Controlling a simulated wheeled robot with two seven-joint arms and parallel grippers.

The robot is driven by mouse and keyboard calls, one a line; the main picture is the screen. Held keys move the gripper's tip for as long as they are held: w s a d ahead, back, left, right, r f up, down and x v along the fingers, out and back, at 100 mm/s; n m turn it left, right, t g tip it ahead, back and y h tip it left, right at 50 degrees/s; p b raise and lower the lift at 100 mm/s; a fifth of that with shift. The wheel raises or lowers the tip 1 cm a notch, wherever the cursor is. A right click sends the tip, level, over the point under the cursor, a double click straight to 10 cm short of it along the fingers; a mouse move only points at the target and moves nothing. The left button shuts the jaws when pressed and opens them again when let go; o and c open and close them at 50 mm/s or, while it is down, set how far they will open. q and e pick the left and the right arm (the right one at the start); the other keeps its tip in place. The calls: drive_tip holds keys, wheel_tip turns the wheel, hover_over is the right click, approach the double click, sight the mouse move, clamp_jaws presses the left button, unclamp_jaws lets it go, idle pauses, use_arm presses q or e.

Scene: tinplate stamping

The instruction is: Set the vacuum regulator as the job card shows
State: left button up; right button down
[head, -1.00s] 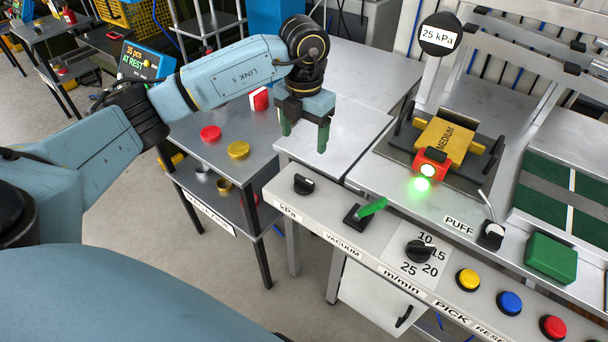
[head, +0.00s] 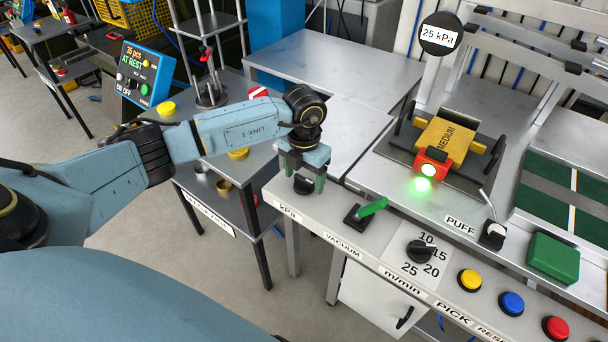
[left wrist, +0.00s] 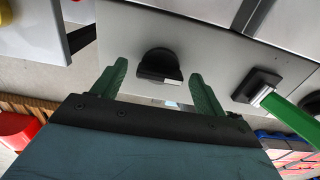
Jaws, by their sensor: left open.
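The vacuum regulator is a black rotary knob (head: 304,184) above the "kPa" label at the left end of the control panel (head: 330,222). The round gauge (head: 440,34) reads "25 kPa". My left gripper (head: 305,184) is open, its green fingers coming down on either side of the knob. In the left wrist view the knob (left wrist: 159,66) shows a pale mark on its edge and lies between and beyond the two fingertips (left wrist: 158,70), with gaps on both sides. I cannot tell whether it is touched. The job card cannot be made out. My right gripper is not in view.
A green-handled vacuum lever (head: 372,207) stands right of the knob. Further right are the m/min dial (head: 419,251) and yellow (head: 468,280), blue (head: 510,303) and red (head: 555,327) buttons. A yellow "MEDIUM" block (head: 444,140) sits behind a lit green lamp.

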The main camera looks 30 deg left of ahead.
use_arm(q)
drive_tip(key=c, duration=1)
